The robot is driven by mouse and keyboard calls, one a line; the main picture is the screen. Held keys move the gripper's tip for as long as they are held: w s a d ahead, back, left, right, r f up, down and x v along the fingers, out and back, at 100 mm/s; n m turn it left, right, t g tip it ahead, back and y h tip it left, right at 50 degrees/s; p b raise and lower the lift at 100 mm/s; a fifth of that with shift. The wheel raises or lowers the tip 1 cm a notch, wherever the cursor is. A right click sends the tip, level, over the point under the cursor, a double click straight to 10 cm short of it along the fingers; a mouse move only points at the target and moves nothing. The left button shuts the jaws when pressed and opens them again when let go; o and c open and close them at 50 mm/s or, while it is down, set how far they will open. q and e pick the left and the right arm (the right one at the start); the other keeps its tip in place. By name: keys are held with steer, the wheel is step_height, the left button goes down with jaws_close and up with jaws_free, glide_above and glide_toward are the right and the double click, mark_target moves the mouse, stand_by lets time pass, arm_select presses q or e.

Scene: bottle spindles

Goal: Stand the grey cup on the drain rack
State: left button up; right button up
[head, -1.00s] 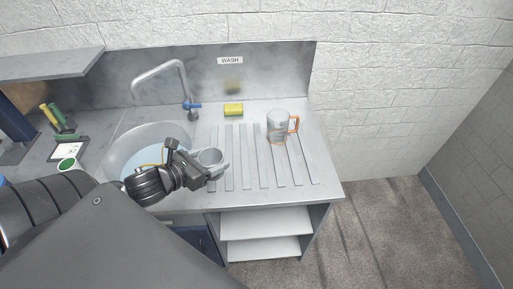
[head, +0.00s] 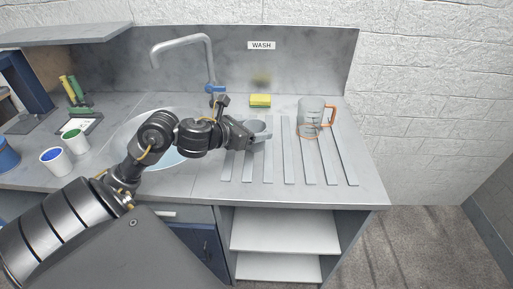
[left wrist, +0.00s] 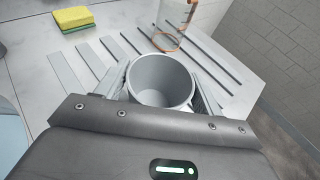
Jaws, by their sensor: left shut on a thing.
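The grey cup (head: 257,126) is held in my left gripper (head: 254,134), over the left part of the drain rack (head: 288,165). In the left wrist view the grey cup (left wrist: 161,80) is upright and open at the top, with a gripper finger on each side of it. The rack is a row of raised pale ribs (left wrist: 121,46) on the metal counter. I cannot tell whether the cup's base touches the ribs. My right gripper is not in view.
A clear measuring jug (head: 311,117) with an orange handle stands on the rack's right side. A yellow sponge (head: 260,100) lies behind the rack. The sink (head: 125,140) and tap (head: 209,65) are left. White cups (head: 56,160) stand farther left. The middle ribs are clear.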

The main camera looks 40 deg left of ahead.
arm_select(q)
steer(key=shift+w+a+f, duration=0.1)
steer(key=shift+w+f, duration=0.45)
steer(key=shift+f, duration=0.05)
steer(key=f, duration=0.3)
steer(key=shift+w, duration=0.2)
steer(key=shift+f, duration=0.2)
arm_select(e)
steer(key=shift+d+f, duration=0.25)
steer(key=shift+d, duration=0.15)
arm_select(q)
steer(key=shift+f+b, duration=0.1)
steer(key=shift+b, duration=0.25)
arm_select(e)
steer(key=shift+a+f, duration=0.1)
